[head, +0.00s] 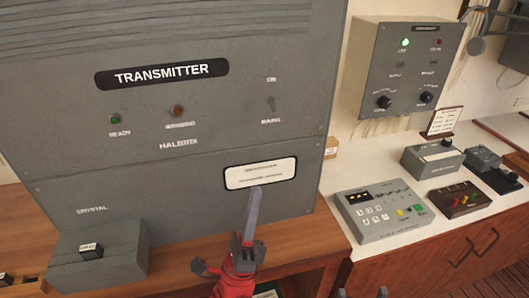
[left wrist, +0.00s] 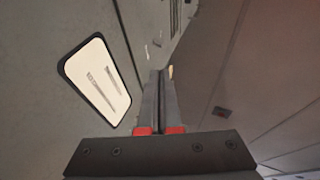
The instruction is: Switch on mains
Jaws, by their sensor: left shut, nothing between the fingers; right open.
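The grey transmitter (head: 210,140) stands in front of me. Its mains switch (head: 271,103) is a small toggle at the upper right of the panel, between the words ON above and MAINS below. I cannot tell clearly which way its lever points. My left gripper (head: 254,197) is shut and empty, pointing up in front of the white label plate (head: 260,173), well below the switch. In the left wrist view its closed fingers (left wrist: 159,85) lie to the right of the label plate (left wrist: 97,78). My right gripper (head: 362,293) is open, with only its tips at the bottom edge.
A green READY lamp (head: 115,119) and an amber lamp (head: 178,111) sit left of the switch. The crystal box (head: 100,255) juts out at lower left. A wall box (head: 405,75) and a keypad console (head: 383,213) are to the right.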

